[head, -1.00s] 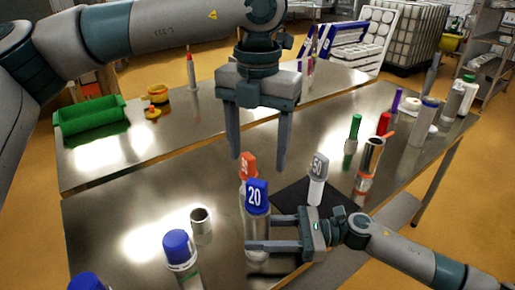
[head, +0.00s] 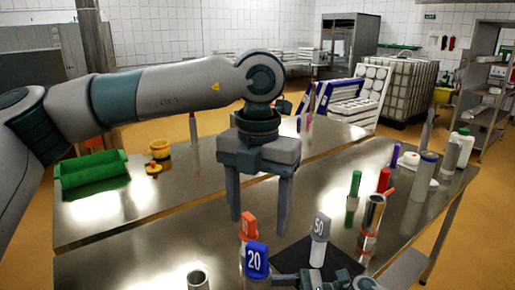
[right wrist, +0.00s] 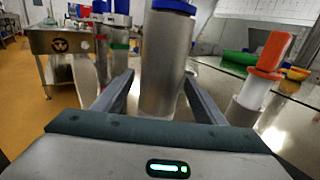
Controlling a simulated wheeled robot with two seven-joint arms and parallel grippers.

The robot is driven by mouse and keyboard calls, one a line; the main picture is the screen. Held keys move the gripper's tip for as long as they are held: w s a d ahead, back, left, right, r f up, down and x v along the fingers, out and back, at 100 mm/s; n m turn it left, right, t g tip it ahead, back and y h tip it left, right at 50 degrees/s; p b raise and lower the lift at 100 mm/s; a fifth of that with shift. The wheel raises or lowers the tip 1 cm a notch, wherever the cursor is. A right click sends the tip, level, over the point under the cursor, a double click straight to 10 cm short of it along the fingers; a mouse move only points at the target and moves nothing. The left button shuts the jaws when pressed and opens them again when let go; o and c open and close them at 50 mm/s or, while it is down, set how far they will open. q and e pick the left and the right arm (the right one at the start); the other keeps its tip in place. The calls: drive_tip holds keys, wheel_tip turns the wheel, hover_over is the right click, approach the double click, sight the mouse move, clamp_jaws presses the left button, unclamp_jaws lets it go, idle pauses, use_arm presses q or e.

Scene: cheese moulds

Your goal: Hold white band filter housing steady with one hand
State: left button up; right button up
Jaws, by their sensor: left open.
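A blue-capped cylinder (head: 257,261) marked 20 stands upright at the bottom of the head view. Its grey body (right wrist: 167,65) is between the two fingers of my right gripper (right wrist: 158,85) in the right wrist view. I cannot tell whether the fingers press on it, and I make out no white band on it. An orange-capped piece (head: 248,228) with a white body (right wrist: 258,88) stands just beside it. My left gripper (head: 259,215) is open and empty, pointing down above the table, behind the orange cap. Most of my right gripper is cut off in the head view.
A grey-capped piece (head: 320,240) marked 50 stands on a black mat (head: 340,262). A metal tube (head: 371,215) and several bottles stand to its right. An open metal cup (head: 198,279) is at bottom left. A green bin (head: 92,172) sits on the farther table.

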drive_tip(key=d, duration=1.2)
idle(0.5)
